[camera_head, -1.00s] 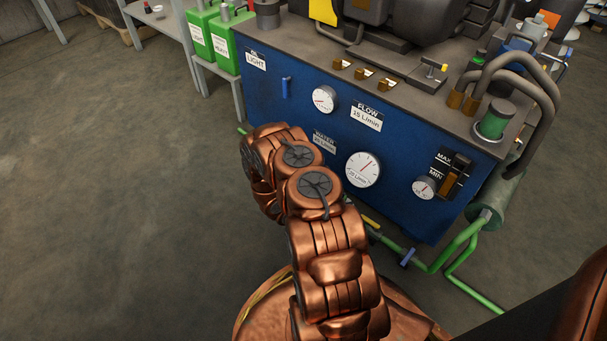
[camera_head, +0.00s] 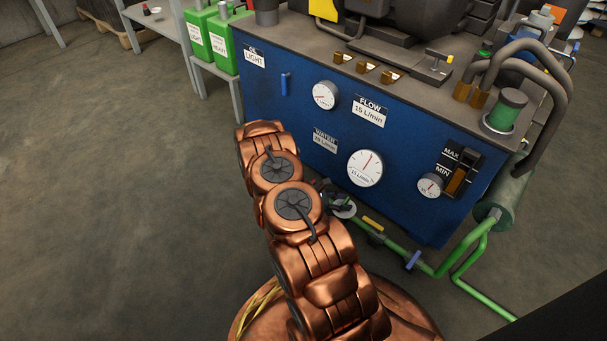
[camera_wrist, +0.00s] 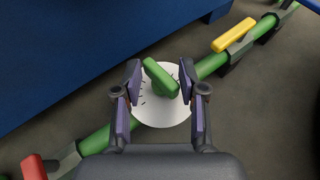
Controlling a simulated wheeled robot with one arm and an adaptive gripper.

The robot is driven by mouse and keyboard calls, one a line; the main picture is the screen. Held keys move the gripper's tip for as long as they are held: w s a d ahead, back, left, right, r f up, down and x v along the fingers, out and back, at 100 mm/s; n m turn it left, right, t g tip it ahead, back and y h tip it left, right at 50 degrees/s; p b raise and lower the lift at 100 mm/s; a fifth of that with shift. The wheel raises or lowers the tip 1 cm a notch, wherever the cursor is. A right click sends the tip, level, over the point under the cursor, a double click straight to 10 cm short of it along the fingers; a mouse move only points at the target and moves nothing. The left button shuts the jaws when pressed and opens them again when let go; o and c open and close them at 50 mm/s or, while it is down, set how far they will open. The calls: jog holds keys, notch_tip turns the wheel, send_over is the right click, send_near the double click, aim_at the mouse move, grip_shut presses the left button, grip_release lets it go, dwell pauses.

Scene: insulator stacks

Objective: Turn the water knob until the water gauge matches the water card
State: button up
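The water knob (camera_wrist: 160,77) is a green bar handle on a round white dial with dark tick marks, set on a green pipe; it sits tilted across the dial. My gripper (camera_wrist: 160,70) is open, its two fingers on either side of the knob with visible gaps. In the head view my gripper (camera_head: 335,198) is small and partly hidden beside my copper arm, at the pipe. The water card (camera_head: 325,140) is on the blue panel; its number is hard to read. The large white water gauge (camera_head: 365,168) beside it has a red needle pointing up, slightly right.
The blue cabinet (camera_head: 270,110) also carries a flow card (camera_head: 369,111), a small gauge (camera_head: 324,95) and a lower right gauge (camera_head: 430,186). On the pipe are a yellow handle (camera_wrist: 234,35) and a red handle (camera_wrist: 34,167). Open floor lies left.

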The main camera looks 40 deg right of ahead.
jog(key=p+v, duration=0.3)
jog(key=v, duration=0.5)
jog(key=a+r+m+y+p, duration=0.1)
jog(key=a+r+m, duration=0.1)
jog(key=r, duration=0.6)
jog(key=s+a+r+m+y+p, duration=0.1)
jog(key=a+r, duration=0.4)
jog(key=r, duration=0.3)
jog(key=a+r+m+y+p, duration=0.1)
jog(key=a+r+m, duration=0.1)
jog(key=r, duration=0.6)
jog(key=shift+s+a+r+m+g+y, duration=0.2)
jog(key=shift+a+m+g+y, duration=0.1)
jog(key=shift+a, duration=0.55)
